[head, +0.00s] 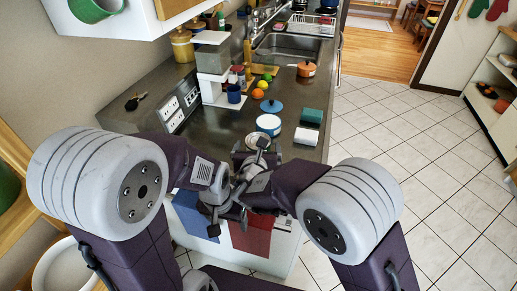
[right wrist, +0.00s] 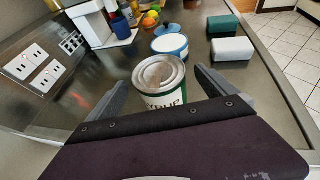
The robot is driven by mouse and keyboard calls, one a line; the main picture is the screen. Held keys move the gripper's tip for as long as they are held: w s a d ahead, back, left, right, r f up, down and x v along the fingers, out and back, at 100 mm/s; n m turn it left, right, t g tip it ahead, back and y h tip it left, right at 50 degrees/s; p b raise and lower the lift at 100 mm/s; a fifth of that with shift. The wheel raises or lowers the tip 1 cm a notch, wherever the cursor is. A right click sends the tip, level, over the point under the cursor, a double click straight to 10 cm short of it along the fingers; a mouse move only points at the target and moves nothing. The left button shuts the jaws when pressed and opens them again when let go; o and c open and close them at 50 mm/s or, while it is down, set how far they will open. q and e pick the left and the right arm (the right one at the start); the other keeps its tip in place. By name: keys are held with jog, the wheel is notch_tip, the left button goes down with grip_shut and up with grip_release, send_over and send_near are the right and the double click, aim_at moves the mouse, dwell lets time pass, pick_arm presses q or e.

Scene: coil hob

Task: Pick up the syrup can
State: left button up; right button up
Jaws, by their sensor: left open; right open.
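The syrup can (right wrist: 162,78) is an upright tin with a bare metal top and a white and green label with dark letters. In the right wrist view it stands between the spread fingers of my right gripper (right wrist: 160,90), with a gap visible on the left side; contact on the right is hard to judge. Its lower part is hidden by the gripper body. In the head view the can is mostly hidden behind my wrists. My left gripper (head: 236,196) is open and empty, close beside the right wrist at the counter's front.
A blue and white pot (right wrist: 170,46) stands just behind the can, with a blue lid (head: 271,106) beyond it. Green (head: 311,116) and white (head: 306,136) blocks lie to the right. Wall sockets (right wrist: 28,64) are on the left. An orange pot (head: 306,69) stands near the sink (head: 287,47).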

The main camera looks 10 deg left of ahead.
aim_at(258, 134)
jog(key=shift+w+f, duration=0.2)
jog(key=shift+w, duration=0.2)
jog(key=shift+w+a+f, duration=0.1)
jog(key=shift+w, duration=0.25)
jog(key=p+x, duration=0.1)
jog(key=x, duration=0.2)
jog(key=shift+w+a, duration=0.15)
jog(key=shift+w, duration=0.15)
jog(key=shift+w+a+f, duration=0.1)
jog(key=shift+w+f, duration=0.15)
jog(key=shift+w, duration=0.15)
jog(key=shift+s+r, duration=0.1)
jog(key=shift+s, duration=0.05)
jog(key=c, duration=2.1)
jog(key=shift+r, duration=0.65)
notch_tip(258, 134, up, 3)
jog(key=shift+f, duration=0.15)
pick_arm(q)
jog(key=shift+w+f+b, duration=0.15)
jog(key=shift+w+b, duration=0.05)
jog(key=shift+b, duration=0.4)
pick_arm(e)
jog(key=s+d+r, duration=0.3)
jog(key=d+r, duration=0.4)
jog(key=d, duration=0.4)
jog(key=shift+s, duration=0.3)
